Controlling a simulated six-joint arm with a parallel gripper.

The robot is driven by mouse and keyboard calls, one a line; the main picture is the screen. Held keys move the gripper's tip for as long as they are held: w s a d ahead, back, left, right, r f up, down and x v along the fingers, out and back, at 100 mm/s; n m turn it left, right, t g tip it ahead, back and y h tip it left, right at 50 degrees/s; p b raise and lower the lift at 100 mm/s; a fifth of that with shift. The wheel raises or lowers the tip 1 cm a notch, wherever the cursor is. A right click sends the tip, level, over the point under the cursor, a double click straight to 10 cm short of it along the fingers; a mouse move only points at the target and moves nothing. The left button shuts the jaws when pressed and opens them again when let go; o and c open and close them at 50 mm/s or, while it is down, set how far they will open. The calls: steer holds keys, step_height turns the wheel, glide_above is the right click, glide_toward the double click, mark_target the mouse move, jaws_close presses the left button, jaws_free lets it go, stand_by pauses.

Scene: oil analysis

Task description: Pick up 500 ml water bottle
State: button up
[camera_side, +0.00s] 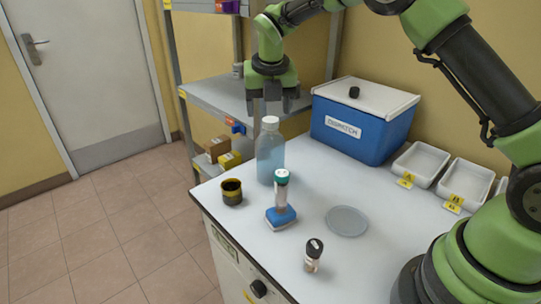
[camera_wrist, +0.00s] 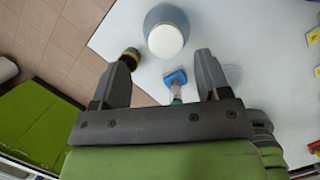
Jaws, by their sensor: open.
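The water bottle (camera_side: 270,155) is clear bluish with a white cap and stands upright on the white table. In the wrist view the bottle (camera_wrist: 166,22) is seen from above, cap toward me, beyond the fingertips at the top edge. My gripper (camera_side: 272,106) hangs fingers-down close above and behind the bottle cap in the side view. In the wrist view my gripper (camera_wrist: 165,60) has its two fingers wide apart with nothing between them. The bottle appears apart from the fingers, though the exact gap is hard to tell.
A vial with a green cap (camera_side: 282,177) stands in a blue holder (camera_side: 281,217) in front of the bottle. A dark yellow-rimmed cup (camera_side: 232,192), a round dish (camera_side: 346,221) and a small black-capped vial (camera_side: 313,254) are nearby. A blue dispatch box (camera_side: 352,134) stands behind right.

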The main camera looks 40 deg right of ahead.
mark_target(271, 120)
steer(key=x, duration=0.5)
steer(key=shift+d+f, duration=0.1)
steer(key=shift+d, duration=0.3)
jaws_close()
